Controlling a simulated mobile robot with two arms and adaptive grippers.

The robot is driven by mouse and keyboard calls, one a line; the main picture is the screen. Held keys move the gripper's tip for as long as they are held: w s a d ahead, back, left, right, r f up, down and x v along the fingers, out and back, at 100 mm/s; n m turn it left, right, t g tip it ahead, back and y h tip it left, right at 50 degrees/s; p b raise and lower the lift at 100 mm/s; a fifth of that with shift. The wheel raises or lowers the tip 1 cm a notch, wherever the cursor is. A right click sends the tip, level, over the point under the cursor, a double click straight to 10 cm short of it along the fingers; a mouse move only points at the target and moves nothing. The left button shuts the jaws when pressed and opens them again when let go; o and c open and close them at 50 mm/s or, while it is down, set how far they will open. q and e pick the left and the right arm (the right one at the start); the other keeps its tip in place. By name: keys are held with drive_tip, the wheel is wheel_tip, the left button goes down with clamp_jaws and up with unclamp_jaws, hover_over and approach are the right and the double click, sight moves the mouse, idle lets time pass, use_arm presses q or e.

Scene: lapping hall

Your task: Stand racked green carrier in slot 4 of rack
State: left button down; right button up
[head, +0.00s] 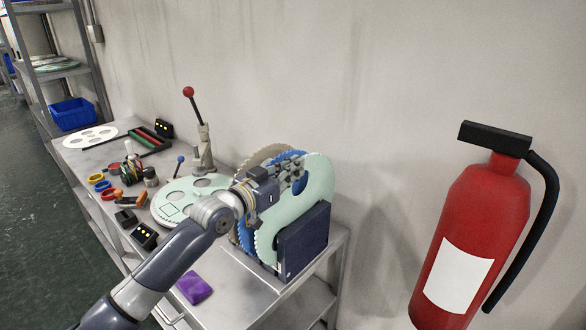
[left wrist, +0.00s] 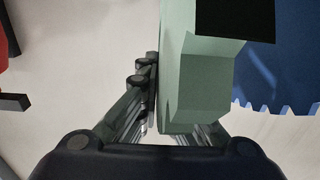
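The green carrier (head: 319,187), a pale green toothed disc with cut-outs, stands upright at the near end of the rack, behind the dark blue end plate (head: 303,241). My left gripper (head: 292,172) is at its upper part. In the left wrist view the carrier's pale green edge (left wrist: 178,80) lies between the fingers of my left gripper (left wrist: 172,110). The left finger lies against it, and the right finger is partly hidden behind it; the gripper looks shut on it. The rack's slots and the carrier's lower edge are mostly hidden. My right gripper is not in view.
A blue carrier (left wrist: 280,70) and a beige carrier (head: 262,158) stand farther back in the rack. A pale green disc (head: 172,207) lies on the metal table, near a red-knobbed lever press (head: 203,150). A purple cloth (head: 194,287) lies in front. A fire extinguisher (head: 478,215) is at right.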

use_arm(q)
drive_tip(key=shift+f, duration=0.2)
drive_tip(key=c, duration=1.7)
unclamp_jaws()
drive_tip(key=shift+f, duration=0.3)
drive_tip(key=v, duration=1.2)
drive_tip(key=shift+s+r, duration=0.1)
drive_tip(key=shift+r, duration=0.25)
